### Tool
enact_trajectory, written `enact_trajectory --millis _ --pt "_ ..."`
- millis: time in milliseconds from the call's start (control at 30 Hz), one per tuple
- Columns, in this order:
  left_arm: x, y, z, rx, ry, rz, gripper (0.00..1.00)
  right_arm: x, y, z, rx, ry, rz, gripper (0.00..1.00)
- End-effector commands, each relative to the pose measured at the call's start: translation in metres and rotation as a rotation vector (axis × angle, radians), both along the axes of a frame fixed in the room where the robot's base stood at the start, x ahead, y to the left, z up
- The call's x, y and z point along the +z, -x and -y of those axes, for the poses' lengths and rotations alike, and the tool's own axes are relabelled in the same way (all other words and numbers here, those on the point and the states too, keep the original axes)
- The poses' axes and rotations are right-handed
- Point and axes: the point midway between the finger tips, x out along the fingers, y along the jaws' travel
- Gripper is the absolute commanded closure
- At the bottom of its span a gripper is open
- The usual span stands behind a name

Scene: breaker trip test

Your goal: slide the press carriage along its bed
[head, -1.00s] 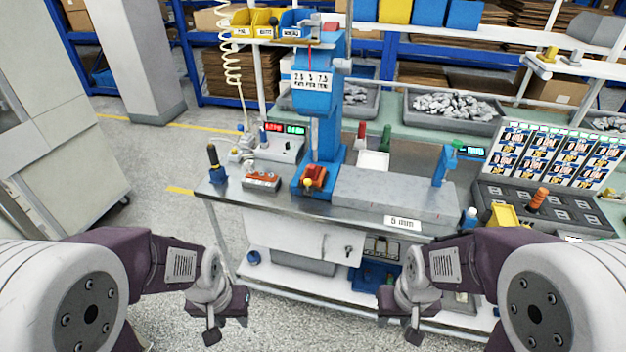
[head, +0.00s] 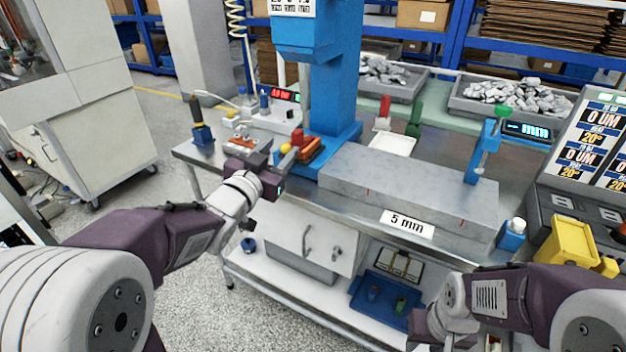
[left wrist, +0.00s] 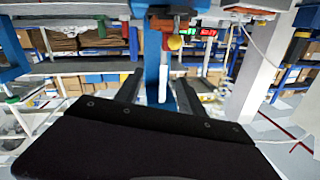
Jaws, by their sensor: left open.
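The press carriage, seemingly the orange-red block (head: 311,150) with a yellow ball knob (head: 286,148), sits on a blue base at the foot of the blue press column (head: 322,70). My left gripper (head: 272,187) is at the bench's front edge, just in front of and left of the carriage, apart from the knob as far as I can tell. In the left wrist view its two dark fingers (left wrist: 159,90) are spread with nothing gripped, and the yellow knob (left wrist: 175,42) shows beyond them. My right gripper (head: 428,325) is low at the bottom edge; its fingers are unclear.
A grey granite block (head: 400,185) with a "5 mm" label lies right of the press. A small orange-topped box (head: 243,149) and a blue holder with a dark handle (head: 202,135) stand to the left. A yellow bin (head: 570,243) is at the right.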

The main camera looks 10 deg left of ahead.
Motion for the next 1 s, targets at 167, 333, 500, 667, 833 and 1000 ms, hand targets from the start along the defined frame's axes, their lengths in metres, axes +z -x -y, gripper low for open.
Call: enact_trajectory --millis 167,333,500,667,833,1000 --pt "-0.049 0.001 -0.017 0.037 -0.003 0.015 0.54 -0.056 0.000 0.000 0.000 0.000 0.000 0.64" --pt "-0.047 0.001 -0.019 0.042 -0.003 0.013 0.54 -0.054 0.000 0.000 0.000 0.000 0.001 0.64" --pt "-0.048 -0.015 -0.016 0.040 -0.003 0.013 0.54 -0.057 0.000 0.000 0.000 0.000 0.001 0.64" --pt "-0.049 -0.049 -0.011 0.041 -0.002 0.012 0.54 -0.062 0.000 0.000 0.000 0.000 0.001 0.64" --pt "-0.048 -0.078 -0.007 0.042 -0.003 0.012 0.54 -0.064 0.000 0.000 0.000 0.000 0.001 0.64" --pt "-0.048 -0.088 -0.005 0.043 -0.002 0.012 0.54 -0.065 0.000 0.000 0.000 0.000 0.001 0.64"
